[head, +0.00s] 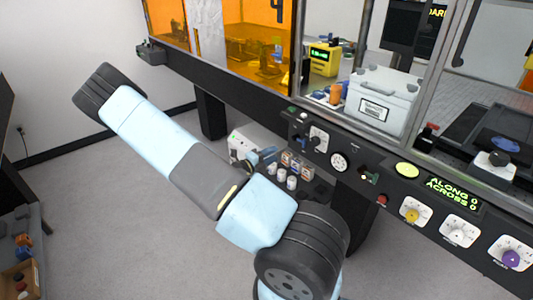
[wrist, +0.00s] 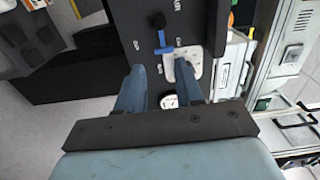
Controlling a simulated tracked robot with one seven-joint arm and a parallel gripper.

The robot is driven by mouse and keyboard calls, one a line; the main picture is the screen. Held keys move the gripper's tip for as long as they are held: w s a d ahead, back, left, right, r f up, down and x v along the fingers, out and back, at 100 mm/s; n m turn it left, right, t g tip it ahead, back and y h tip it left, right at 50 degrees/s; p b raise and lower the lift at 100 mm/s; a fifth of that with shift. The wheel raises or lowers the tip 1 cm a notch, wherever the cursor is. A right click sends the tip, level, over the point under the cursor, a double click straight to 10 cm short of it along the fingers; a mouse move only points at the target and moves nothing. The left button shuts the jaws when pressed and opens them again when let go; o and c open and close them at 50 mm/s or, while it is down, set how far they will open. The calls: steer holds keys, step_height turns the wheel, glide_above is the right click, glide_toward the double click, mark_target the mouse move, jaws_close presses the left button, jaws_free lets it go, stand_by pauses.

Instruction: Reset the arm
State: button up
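My arm crosses the head view from the lower middle to the upper left, in light blue and grey links with dark ribbed joints. I cannot make out my gripper clearly in the head view. In the wrist view my gripper (wrist: 160,72) shows two blue-grey fingers with a clear gap between them, and nothing is held. The fingers are in front of a dark control panel (wrist: 112,8). A blue T-shaped lever (wrist: 163,47) shows just beyond the gap. A white plate (wrist: 190,62) is partly hidden behind the right finger, and a round gauge (wrist: 168,101) shows between the fingers.
The panel runs along the bench front, with a round gauge (head: 338,162), several dials and a green display (head: 452,192). A white lidded box (head: 380,100) stands behind it. Small white jars (head: 291,182) sit on a lower shelf. Grey floor (head: 100,210) is open at left.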

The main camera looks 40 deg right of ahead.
steer(key=s+a+r+n+t+y, duration=0.1)
steer(key=s+a+r+n+y, duration=0.5)
steer(key=r+n, duration=0.5)
steer(key=s+a+r+n+t+y, duration=0.1)
steer(key=s+a+r+n+y, duration=0.5)
steer(key=s+a+r+n, duration=0.3)
steer(key=s+a+r+n+t+y, duration=0.2)
steer(key=s+a+r+n+y, duration=0.4)
steer(key=a+r+n, duration=0.5)
step_height(320, 180, up, 6)
steer(key=s+n, duration=0.1)
steer(key=n, duration=0.2)
steer(key=shift+s+a+n, duration=0.15)
steer(key=shift+a+n, duration=0.05)
steer(key=shift+n, duration=0.2)
steer(key=shift+d+f, duration=0.1)
